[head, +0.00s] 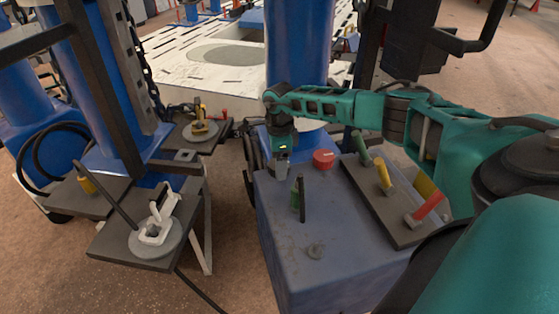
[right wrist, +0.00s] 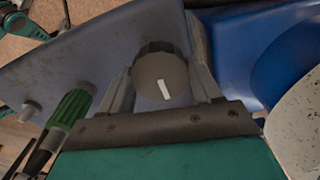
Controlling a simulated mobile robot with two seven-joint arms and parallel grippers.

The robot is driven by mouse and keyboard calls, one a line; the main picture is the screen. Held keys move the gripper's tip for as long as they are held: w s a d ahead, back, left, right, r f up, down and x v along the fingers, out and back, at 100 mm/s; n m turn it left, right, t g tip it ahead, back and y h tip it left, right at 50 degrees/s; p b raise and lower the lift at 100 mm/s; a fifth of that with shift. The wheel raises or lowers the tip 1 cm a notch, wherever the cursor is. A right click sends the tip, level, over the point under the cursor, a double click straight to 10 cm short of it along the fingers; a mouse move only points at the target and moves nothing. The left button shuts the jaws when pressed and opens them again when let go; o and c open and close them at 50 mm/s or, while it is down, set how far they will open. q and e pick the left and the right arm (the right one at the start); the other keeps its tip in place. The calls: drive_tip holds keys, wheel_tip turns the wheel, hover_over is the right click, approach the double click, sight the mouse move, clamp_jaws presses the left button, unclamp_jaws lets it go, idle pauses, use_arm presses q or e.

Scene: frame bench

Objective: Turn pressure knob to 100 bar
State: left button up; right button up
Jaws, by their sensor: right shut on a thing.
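The pressure knob (right wrist: 163,73) is a dark, ribbed, round knob with a white pointer line on its face. In the right wrist view the line points toward the lower edge of the picture, tilted slightly right. My right gripper (right wrist: 160,62) has a finger on each side of the knob and is shut on it. In the head view my right gripper (head: 281,170) reaches down to the back left of the blue-grey box (head: 290,225) and hides most of the knob. No bar markings can be read.
A green-and-black lever (head: 299,200), a red button (head: 323,158) and a small grey knob (head: 315,251) stand on the box. A dark plate (head: 395,213) carries green, yellow and red handles. A blue column (head: 297,60) rises behind. Clamp plates (head: 140,250) stand left.

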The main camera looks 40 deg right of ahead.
drive_tip(key=o, duration=1.1)
drive_tip(key=shift+c, duration=0.2)
drive_tip(key=shift+r, duration=0.1)
wheel_tip(320, 180, up, 13)
drive_tip(key=p, duration=0.3)
